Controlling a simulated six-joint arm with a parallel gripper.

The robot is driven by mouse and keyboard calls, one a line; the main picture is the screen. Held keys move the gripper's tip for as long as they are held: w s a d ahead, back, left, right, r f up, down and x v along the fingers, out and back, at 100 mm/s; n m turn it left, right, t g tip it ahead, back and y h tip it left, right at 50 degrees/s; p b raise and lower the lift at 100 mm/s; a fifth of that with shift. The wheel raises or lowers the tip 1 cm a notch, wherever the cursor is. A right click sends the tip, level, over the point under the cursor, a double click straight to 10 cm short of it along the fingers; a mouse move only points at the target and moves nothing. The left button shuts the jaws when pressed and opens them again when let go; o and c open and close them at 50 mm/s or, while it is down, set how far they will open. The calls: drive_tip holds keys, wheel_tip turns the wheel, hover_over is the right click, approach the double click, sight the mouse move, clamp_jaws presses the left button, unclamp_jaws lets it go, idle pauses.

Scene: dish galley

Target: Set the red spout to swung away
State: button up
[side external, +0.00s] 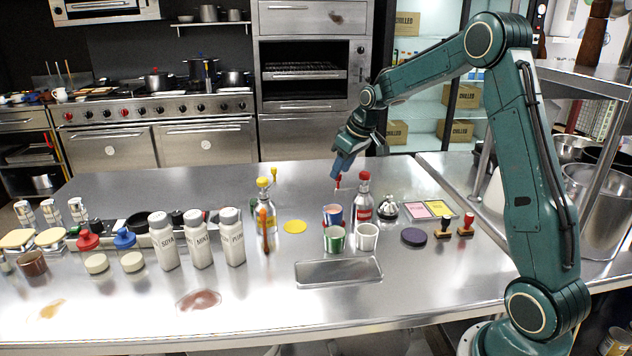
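A small red piece (338,180), which looks like the red spout, shows at the far side of the steel counter, left of a clear bottle with a red cap (363,177). My gripper (342,166) points down with its blue fingers right above the red piece. I cannot tell if they touch it, and the fingers hide part of it. Their gap does not show, so open or shut is unclear. Which way the red spout faces is too small to tell.
A similar yellow piece (274,173) stands left, behind a yellow-capped bottle (264,205). Cups (367,238), a steel tray (338,272) and a dark purple disc (414,237) lie nearer. White shakers (198,240) stand left. The counter's back left is clear.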

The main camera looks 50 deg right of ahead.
drive_tip(key=shift+x, duration=0.8)
clamp_jaws()
